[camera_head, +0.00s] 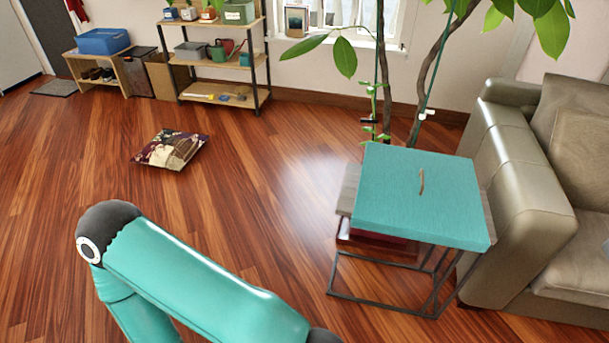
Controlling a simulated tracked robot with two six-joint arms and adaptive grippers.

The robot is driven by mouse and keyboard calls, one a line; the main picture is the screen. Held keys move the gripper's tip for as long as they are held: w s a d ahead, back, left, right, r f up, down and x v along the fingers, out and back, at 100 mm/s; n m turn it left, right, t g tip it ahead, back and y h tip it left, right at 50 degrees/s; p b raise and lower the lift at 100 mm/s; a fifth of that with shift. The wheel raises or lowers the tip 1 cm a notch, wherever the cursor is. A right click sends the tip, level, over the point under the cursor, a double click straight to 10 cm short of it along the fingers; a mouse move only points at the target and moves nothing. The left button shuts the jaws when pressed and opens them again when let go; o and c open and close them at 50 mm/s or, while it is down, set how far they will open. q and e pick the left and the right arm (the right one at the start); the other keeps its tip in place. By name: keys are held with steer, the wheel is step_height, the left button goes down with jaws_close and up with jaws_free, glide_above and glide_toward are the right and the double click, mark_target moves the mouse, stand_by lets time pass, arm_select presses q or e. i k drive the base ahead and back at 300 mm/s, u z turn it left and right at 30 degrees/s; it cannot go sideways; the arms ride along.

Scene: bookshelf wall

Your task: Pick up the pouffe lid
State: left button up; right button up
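The pouffe lid (400,194) is a flat teal square with a small tan loop handle (421,181) near its middle. It lies on top of a dark-framed side table (345,190), covering most of the tabletop. The arm in view at the lower left is mine, teal with dark joints, and is well apart from the lid. Neither gripper shows in the head view.
A leather sofa (518,185) stands right beside the side table. A tall leafy plant (425,65) rises behind it. Shelves (221,98) line the back wall. The middle floor is clear.

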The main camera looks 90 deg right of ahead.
mark_target(421, 195)
steer(key=u, duration=0.5)
steer(key=i, duration=0.2)
steer(key=z, duration=2.95)
steer(key=i, duration=0.2)
steer(key=z, duration=1.9)
steer(key=k, duration=0.55)
steer(key=z, duration=0.35)
steer(key=i, duration=1.7)
steer(key=u, duration=0.4)
